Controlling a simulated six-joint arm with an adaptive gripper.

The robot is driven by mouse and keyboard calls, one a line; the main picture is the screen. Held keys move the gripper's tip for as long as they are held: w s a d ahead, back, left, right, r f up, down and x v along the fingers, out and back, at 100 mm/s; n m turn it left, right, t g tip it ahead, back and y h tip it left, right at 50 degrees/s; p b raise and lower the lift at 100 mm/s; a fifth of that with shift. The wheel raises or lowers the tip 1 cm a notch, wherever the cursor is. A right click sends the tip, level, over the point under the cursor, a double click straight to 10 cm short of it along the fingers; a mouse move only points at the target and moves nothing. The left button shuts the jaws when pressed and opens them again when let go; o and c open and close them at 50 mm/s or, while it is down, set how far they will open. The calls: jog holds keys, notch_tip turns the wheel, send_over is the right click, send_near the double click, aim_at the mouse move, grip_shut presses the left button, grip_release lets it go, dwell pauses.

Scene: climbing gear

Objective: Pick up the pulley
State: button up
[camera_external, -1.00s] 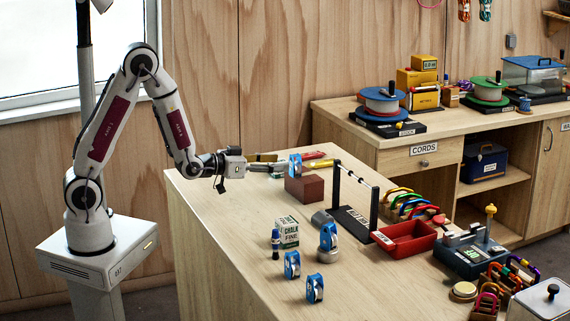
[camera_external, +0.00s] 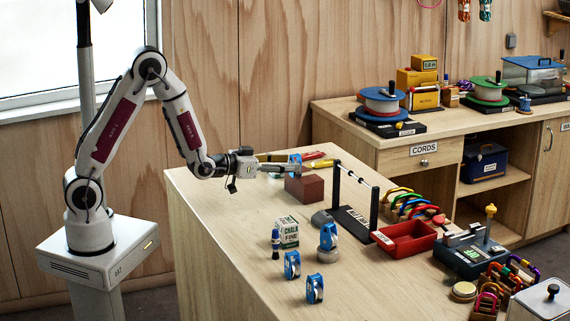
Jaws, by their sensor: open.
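Several blue-and-silver pulleys are on the bench. One pulley (camera_external: 295,158) is at the brown block (camera_external: 305,189), and its upper part shows just above my gripper's fingers. My gripper (camera_external: 292,169) is open and level, pointing right, with its fingers at this pulley. The fingers cover its lower part, and I cannot tell whether they touch it. Another pulley (camera_external: 328,235) stands on a grey round piece. Two more pulleys, a left one (camera_external: 292,265) and a right one (camera_external: 315,289), stand near the front of the bench.
A black-posted rack with a bar (camera_external: 356,182) stands right of the block. A chalk box (camera_external: 289,232) and a blue bottle (camera_external: 275,244) are nearer the front. A red tray (camera_external: 404,239) lies to the right. The bench's left front is clear.

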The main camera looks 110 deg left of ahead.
aim_at(291, 162)
jog(key=shift+x, duration=1.8)
jog(key=shift+s+a, duration=0.1)
jog(key=c, duration=1.3)
jog(key=shift+r, duration=0.1)
jog(key=shift+c, duration=0.2)
jog(key=shift+r, duration=4.9)
